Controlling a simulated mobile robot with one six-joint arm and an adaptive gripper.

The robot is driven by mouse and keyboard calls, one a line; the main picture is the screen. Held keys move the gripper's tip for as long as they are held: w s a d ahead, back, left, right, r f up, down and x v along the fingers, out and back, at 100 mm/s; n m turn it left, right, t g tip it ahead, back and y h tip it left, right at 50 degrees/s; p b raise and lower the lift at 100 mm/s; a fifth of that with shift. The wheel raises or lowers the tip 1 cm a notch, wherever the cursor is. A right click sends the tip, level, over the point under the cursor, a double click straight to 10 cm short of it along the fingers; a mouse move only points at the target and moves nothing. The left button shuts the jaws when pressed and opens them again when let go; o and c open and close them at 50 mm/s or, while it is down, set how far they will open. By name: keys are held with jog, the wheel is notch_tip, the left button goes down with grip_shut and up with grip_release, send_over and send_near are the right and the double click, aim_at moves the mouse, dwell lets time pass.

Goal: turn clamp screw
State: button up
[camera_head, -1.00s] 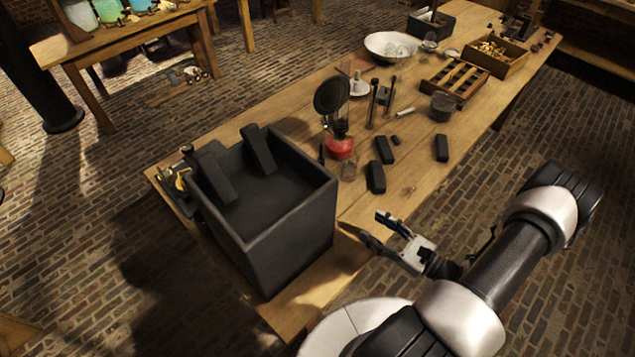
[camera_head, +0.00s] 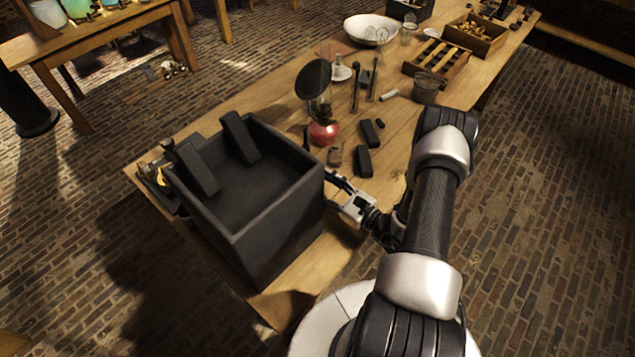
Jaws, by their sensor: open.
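My gripper (camera_head: 333,190) is open and empty, close beside the right wall of the large dark open-topped box (camera_head: 285,216). I cannot tell whether its fingers touch the wall. No clamp screw can be made out clearly. A small dark fitting with a brass-yellow part (camera_head: 162,177) sits at the box's far left side, partly hidden by the box; I cannot tell whether it is the clamp.
Behind the box stand a round dark disc (camera_head: 312,79) and a red-based burner (camera_head: 323,132). Dark blocks (camera_head: 363,160), thin upright rods (camera_head: 355,88), a grey pot (camera_head: 425,89), a wooden rack (camera_head: 437,64) and a white bowl (camera_head: 371,29) are on the wooden table (camera_head: 400,125).

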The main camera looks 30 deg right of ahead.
jog(key=shift+x, duration=1.3)
jog(key=shift+c, duration=0.4)
jog(key=c, duration=1)
